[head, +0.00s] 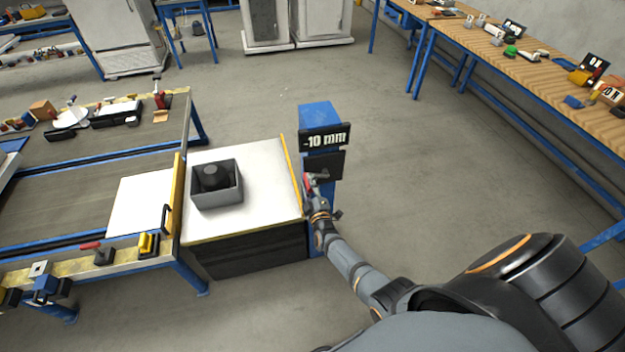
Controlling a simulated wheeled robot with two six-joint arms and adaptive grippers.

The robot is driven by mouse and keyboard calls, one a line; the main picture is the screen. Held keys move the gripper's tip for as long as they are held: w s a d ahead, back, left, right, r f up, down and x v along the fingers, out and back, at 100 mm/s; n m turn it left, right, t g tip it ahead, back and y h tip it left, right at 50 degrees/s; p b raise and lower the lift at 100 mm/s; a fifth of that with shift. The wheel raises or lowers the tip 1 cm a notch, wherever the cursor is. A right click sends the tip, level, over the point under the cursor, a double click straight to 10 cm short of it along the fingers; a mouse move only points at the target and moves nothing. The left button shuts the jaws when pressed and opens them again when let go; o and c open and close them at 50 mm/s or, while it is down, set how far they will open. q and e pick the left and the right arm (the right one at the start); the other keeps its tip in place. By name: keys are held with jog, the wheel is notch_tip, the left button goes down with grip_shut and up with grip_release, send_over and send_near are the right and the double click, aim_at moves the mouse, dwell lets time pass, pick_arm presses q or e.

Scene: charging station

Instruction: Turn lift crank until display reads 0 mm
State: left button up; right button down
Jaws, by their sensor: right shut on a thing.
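The display (325,140) is a black panel on a blue post (320,115) and reads -10 mm. A second dark panel (324,165) sits just below it. My right gripper (318,183) is at the front of the post, below the panels, shut on the lift crank. The crank is mostly hidden by the gripper; a small red part (309,181) shows beside it. My left gripper is not in view.
Left of the post stands a white-topped platform (255,190) with a grey box (217,195) holding a black round part. A blue-framed bench (90,250) with tools adjoins it. A wooden workbench (540,75) runs along the right wall. The floor between is clear.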

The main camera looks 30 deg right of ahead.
jog(key=f+n, duration=0.1)
jog(key=f+n+b, duration=0.1)
jog(key=f+n, duration=0.1)
jog(key=f+n+b, duration=0.1)
jog(key=n, duration=0.1)
jog(key=shift+a+f, duration=0.35)
jog(key=shift+f, duration=0.05)
jog(key=shift+f+b, duration=0.2)
jog(key=shift+b, duration=0.1)
jog(key=c, duration=1.1)
grip_release()
jog(key=shift+d, duration=0.15)
jog(key=shift+r, duration=0.1)
jog(key=v, duration=1.2)
